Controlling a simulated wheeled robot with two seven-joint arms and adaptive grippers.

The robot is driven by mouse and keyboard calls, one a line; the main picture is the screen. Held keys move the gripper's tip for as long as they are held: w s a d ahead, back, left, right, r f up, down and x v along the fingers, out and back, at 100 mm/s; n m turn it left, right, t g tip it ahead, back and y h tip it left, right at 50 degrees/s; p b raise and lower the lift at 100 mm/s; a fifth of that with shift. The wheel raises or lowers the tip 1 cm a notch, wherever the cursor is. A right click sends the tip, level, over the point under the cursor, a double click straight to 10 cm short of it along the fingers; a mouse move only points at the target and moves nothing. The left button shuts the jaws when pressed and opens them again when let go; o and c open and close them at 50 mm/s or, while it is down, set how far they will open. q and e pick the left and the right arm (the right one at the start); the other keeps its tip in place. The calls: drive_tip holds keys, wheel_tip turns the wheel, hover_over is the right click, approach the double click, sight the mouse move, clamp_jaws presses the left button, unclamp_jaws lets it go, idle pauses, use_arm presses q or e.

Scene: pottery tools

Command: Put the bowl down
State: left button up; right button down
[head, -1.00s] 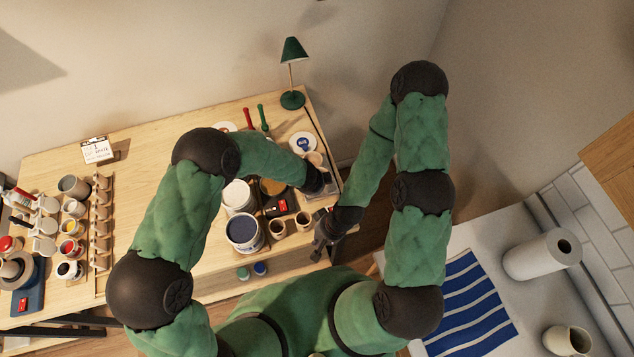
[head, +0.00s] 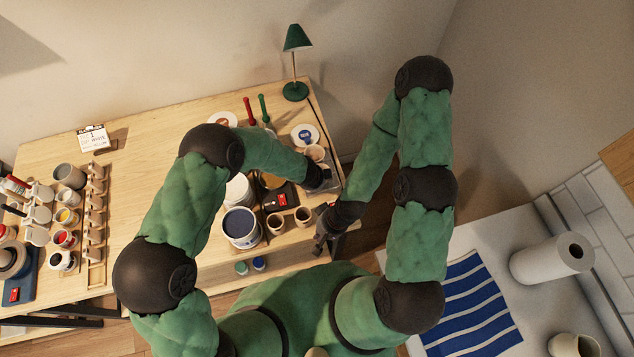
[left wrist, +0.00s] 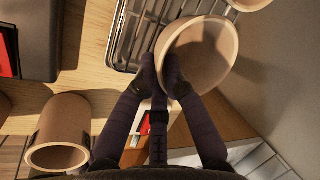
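In the left wrist view, a beige bowl (left wrist: 213,62) is tilted, with its near rim between the fingertips of my left gripper (left wrist: 161,76). The fingers are shut on that rim. The bowl is over or beside the wire rack (left wrist: 128,30); I cannot tell whether it touches it. In the head view, my left gripper (head: 322,178) is small and dark at the table's right end, and its hold is hard to make out there. My right gripper (head: 321,240) hangs near the table's front right corner, its fingers apart and empty.
A black scale (left wrist: 38,40) and a beige cup (left wrist: 60,132) are left of the bowl. A large tub (head: 241,228) and a green lamp (head: 296,65) are also on the table (head: 145,190). The table's centre-left is clear.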

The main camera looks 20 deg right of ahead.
use_arm(q)
drive_tip(key=o, duration=0.3)
drive_tip(key=shift+s, duration=0.1)
drive_tip(key=shift+o, duration=0.2)
drive_tip(key=shift+s, duration=0.1)
drive_tip(key=shift+r, duration=0.2)
drive_tip(key=p+v, duration=0.1)
drive_tip(key=v, duration=1.1)
drive_tip(key=shift+p, duration=0.3)
